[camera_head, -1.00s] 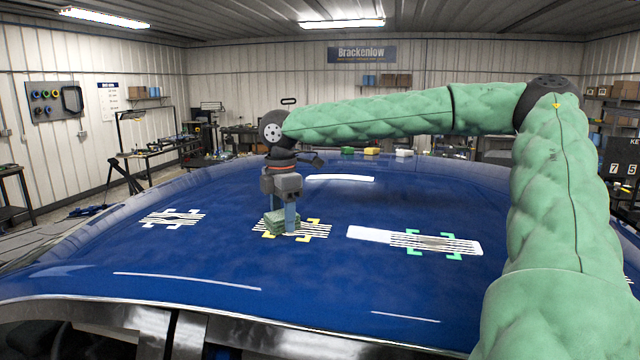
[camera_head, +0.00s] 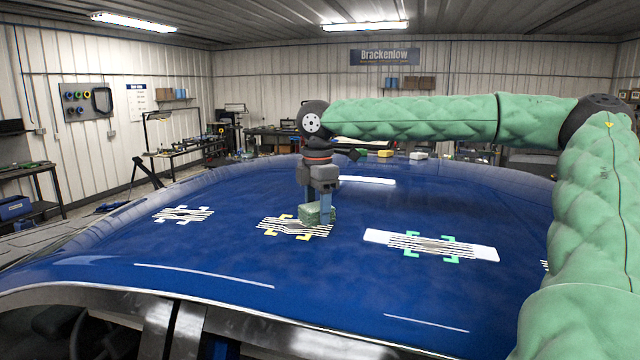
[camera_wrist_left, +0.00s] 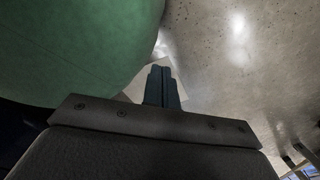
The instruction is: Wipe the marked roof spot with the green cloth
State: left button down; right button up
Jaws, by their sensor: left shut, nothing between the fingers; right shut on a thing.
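My right gripper (camera_head: 318,212) points down over the blue car roof (camera_head: 235,256). It is shut on the green cloth (camera_head: 315,214), a folded pad. The cloth is at the far right part of the middle striped spot (camera_head: 292,230), which has yellow corner marks. It partly covers that spot; whether it presses on the roof I cannot tell. Another striped spot with green corner marks (camera_head: 432,247) lies to the right, and one with white corner marks (camera_head: 184,214) lies to the left. My left gripper (camera_wrist_left: 161,70) shows in the left wrist view, shut and empty, above a grey floor.
Yellow (camera_head: 385,154) and white (camera_head: 419,156) blocks stand beyond the roof's far edge. White strips lie on the roof behind my right gripper and near the front edge. Workbenches stand along the walls.

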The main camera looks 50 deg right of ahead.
jog(key=shift+w+a+r, duration=0.15)
jog(key=shift+w+r, duration=0.05)
jog(key=shift+r, duration=0.35)
jog(key=shift+w+a+r, duration=0.1)
jog(key=shift+w+r, duration=0.1)
jog(key=shift+r, duration=0.3)
jog(key=shift+s+d+r, duration=0.1)
jog(key=shift+s+r, duration=0.05)
jog(key=shift+r, duration=0.45)
jog(key=shift+s+d+r, duration=0.1)
jog(key=shift+r, duration=0.8)
jog(key=shift+w+a+r, duration=0.15)
jog(key=shift+w+r, duration=0.05)
jog(key=shift+r, duration=0.05)
jog(key=shift+s, duration=0.1)
